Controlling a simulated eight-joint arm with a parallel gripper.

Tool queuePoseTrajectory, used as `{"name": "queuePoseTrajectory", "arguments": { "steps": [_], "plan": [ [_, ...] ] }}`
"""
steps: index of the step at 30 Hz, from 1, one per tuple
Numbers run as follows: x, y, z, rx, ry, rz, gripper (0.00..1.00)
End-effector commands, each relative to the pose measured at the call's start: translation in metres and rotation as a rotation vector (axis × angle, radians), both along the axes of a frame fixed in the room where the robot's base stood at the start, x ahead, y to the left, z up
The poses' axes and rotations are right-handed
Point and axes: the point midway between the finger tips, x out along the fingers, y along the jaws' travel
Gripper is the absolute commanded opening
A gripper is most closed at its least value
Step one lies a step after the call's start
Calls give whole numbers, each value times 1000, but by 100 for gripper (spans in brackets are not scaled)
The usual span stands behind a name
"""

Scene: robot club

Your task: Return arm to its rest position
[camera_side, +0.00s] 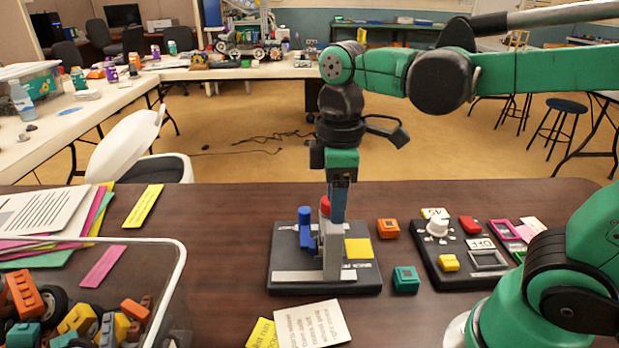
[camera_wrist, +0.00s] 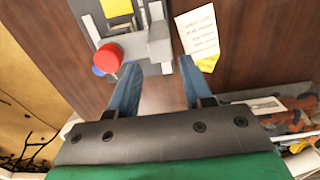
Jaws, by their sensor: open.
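My gripper (camera_side: 338,203) points down just behind the grey post of a small device on a dark base (camera_side: 283,266) on the table. In the wrist view the two blue fingers of my gripper (camera_wrist: 161,75) are apart, with nothing held between them. The device has a red round knob (camera_wrist: 108,57), a grey upright block and a yellow square (camera_side: 359,248). A blue upright part (camera_side: 305,225) stands at its left. In the side view the fingers overlap the top of the post and partly hide the red knob. Whether they touch it I cannot tell.
Right of the device are an orange block (camera_side: 388,229), a teal block (camera_side: 406,279) and a dark control panel (camera_side: 430,262). A clear bin (camera_side: 172,290) of parts stands front left. Papers (camera_side: 312,325) lie in front. The space above the table is open.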

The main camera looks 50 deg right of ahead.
Motion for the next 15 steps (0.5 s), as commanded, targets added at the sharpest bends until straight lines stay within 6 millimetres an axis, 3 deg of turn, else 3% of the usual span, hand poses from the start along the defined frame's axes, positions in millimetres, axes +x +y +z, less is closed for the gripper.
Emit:
{"name": "queuePoseTrajectory", "arguments": {
  "steps": [9,15],
  "plan": [
    [0,0,-40,0,0,0,45],
    [3,3,-52,0,0,2,45]
  ]
}}
